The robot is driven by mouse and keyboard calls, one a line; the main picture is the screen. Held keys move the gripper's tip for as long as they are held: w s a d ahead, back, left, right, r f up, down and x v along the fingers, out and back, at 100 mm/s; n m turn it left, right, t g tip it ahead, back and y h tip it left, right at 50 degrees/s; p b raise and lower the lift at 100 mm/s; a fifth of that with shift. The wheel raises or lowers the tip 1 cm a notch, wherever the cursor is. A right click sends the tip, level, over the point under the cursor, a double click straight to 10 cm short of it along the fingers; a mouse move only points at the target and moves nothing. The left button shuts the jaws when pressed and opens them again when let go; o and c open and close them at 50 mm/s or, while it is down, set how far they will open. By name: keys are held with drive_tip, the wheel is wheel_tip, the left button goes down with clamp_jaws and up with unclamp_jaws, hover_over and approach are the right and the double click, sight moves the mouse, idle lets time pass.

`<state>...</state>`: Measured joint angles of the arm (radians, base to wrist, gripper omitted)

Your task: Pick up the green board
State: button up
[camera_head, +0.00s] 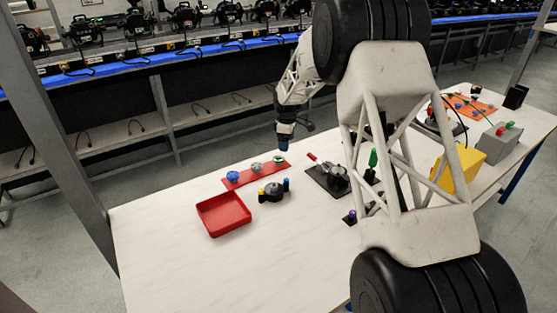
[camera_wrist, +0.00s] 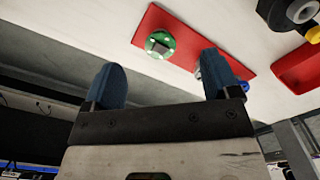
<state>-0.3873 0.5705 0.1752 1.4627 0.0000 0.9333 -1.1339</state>
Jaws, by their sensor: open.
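The green board (camera_head: 278,159) is a small round green piece at the right end of a red strip (camera_head: 243,178) on the white table. My gripper (camera_head: 283,147) hangs just beyond the strip's far edge, close to the green board. In the wrist view my gripper (camera_wrist: 165,78) has two blue fingertips spread apart with nothing between them. The green board appears above the gap between them, apart from both. The right finger hides part of the strip and its other pieces.
A grey piece (camera_head: 257,167) and a blue piece (camera_head: 233,176) share the strip. An empty red tray (camera_head: 223,213) and a dark round device (camera_head: 273,192) with coloured posts stand nearer. A black plate (camera_head: 328,180) with a clamp lies right. The table's front left is clear.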

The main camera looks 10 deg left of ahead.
sight(278, 157)
drive_tip(key=shift+w+a+n, duration=0.2)
drive_tip(key=shift+a+n, duration=1.2)
drive_tip(key=shift+a, duration=0.5)
drive_tip(key=shift+f, duration=1.35)
drive_tip(key=shift+w+d+f, duration=0.15)
drive_tip(key=shift+f, duration=2.5)
drive_tip(key=shift+c, duration=0.5)
drive_tip(key=c, duration=0.9)
